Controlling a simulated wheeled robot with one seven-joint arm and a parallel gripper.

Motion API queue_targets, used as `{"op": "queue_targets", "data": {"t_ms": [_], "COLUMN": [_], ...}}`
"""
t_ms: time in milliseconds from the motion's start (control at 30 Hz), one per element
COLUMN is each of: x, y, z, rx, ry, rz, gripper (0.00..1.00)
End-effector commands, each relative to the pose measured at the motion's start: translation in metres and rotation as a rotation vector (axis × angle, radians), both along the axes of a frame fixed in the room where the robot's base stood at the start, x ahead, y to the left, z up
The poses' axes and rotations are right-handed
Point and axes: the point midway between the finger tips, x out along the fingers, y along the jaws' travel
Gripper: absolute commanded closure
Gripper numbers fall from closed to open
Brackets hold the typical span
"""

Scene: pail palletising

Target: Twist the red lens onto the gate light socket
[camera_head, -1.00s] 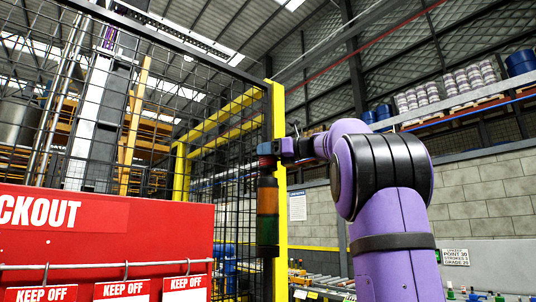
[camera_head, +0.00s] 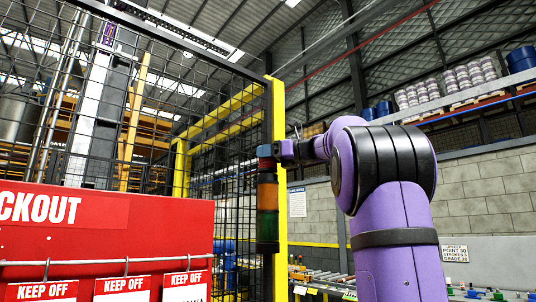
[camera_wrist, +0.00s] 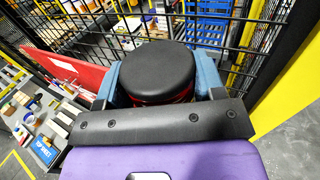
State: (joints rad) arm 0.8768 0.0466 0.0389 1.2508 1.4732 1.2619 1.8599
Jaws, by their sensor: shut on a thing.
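My gripper (camera_head: 266,150) is shut on the red lens (camera_head: 266,163) at the top of the gate light. In the wrist view, the lens shows as a round black cap (camera_wrist: 158,70) with a thin red rim (camera_wrist: 180,97) below it, between my two blue fingers. The gate light stands upright beside the yellow post, with an orange section (camera_head: 267,194) and a green section (camera_head: 267,226) under the lens. The lens sits in line above the orange section. The socket is hidden, so I cannot tell whether the lens is seated.
The yellow post (camera_head: 279,200) stands right beside the light. Black mesh fence (camera_head: 235,130) runs to the left. A red lockout board (camera_head: 110,235) with hanging tags fills the lower left. A roller conveyor (camera_head: 325,280) lies behind, low down.

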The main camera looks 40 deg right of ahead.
Motion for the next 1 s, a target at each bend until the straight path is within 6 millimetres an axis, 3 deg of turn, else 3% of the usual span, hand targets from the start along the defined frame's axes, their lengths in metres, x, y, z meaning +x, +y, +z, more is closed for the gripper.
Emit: {"op": "queue_targets", "data": {"t_ms": [367, 400, 500, 833, 1000], "x": [0.0, 0.0, 0.0, -0.003, -0.021], "y": [0.0, 0.0, 0.0, -0.001, -0.01], "z": [-0.008, -0.007, -0.007, -0.008, -0.007], "rx": [0.0, 0.0, 0.0, 0.0, 0.0], "ry": [-0.001, -0.001, -0.001, 0.0, -0.001], "rz": [0.0, 0.0, 0.0, 0.0, -0.003], "gripper": [0.65, 0.28, 0.08, 0.08, 0.08]}}
